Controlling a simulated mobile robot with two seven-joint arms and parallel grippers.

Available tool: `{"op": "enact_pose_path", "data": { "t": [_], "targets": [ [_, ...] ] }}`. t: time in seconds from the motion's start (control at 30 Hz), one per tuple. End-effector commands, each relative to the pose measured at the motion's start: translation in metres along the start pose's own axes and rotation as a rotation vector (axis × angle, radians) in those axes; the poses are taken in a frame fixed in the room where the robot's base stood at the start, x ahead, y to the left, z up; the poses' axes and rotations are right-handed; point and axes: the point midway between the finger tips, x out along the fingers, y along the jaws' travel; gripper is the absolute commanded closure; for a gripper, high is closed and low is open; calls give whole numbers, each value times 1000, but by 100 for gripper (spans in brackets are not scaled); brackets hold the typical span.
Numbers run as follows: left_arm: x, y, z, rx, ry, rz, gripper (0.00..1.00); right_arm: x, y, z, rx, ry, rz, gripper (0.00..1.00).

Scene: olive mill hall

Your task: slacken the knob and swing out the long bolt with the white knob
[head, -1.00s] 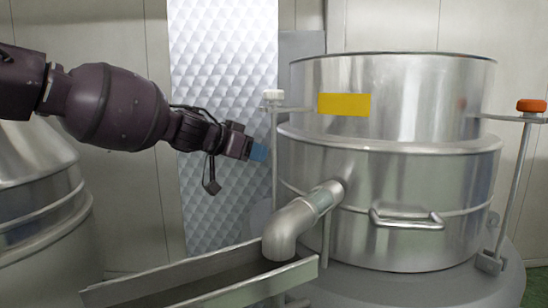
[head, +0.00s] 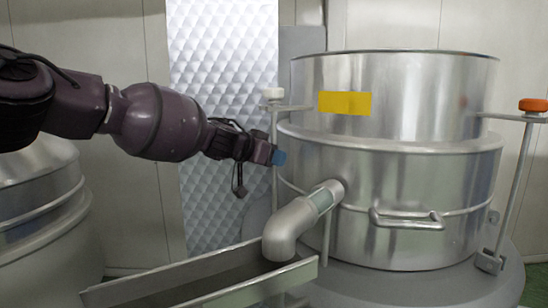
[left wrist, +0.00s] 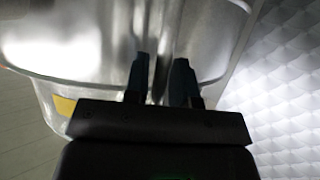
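The white knob (head: 272,94) sits at the top of the long bolt (head: 275,124), a thin upright rod at the left side of the steel vessel (head: 400,95). The rod stands at a lug (head: 293,108) on the vessel's upper part. My left gripper (head: 280,157) is at the rod, well below the knob, and its blue fingertips cover part of it. In the left wrist view its fingers (left wrist: 161,82) are apart, with a dark, blurred rod-like shape between them; contact cannot be told. The knob is not visible there. My right gripper is not in view.
An outlet pipe (head: 291,227) leads from the vessel into a metal trough (head: 215,278) below my left arm. A second bolt with an orange knob (head: 532,105) stands at the right. A handle (head: 407,222) projects from the vessel's front. A quilted metal panel (head: 222,60) is behind.

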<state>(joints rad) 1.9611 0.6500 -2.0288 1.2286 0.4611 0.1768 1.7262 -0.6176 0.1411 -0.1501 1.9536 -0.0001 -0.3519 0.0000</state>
Motion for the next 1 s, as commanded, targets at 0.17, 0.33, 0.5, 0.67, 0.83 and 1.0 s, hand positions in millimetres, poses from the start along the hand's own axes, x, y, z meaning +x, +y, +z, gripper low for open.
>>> {"op": "enact_pose_path", "data": {
  "t": [0.17, 0.33, 0.5, 0.67, 0.83, 1.0],
  "targets": [
    [0, 0, 0, 0, 0, 0, 100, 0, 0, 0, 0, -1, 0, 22],
    [0, 0, 0, 0, 0, 0, 100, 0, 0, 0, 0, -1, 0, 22],
    [-1, -1, 0, -1, 4, 0, 100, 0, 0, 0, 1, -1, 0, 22],
    [-5, -2, 3, -8, 22, 1, 100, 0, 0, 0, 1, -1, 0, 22],
    [-14, -4, 7, -17, 64, 4, 100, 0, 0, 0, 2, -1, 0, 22],
    [-25, -7, 14, -30, 123, 10, 100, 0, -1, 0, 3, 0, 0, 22]
  ]
}}
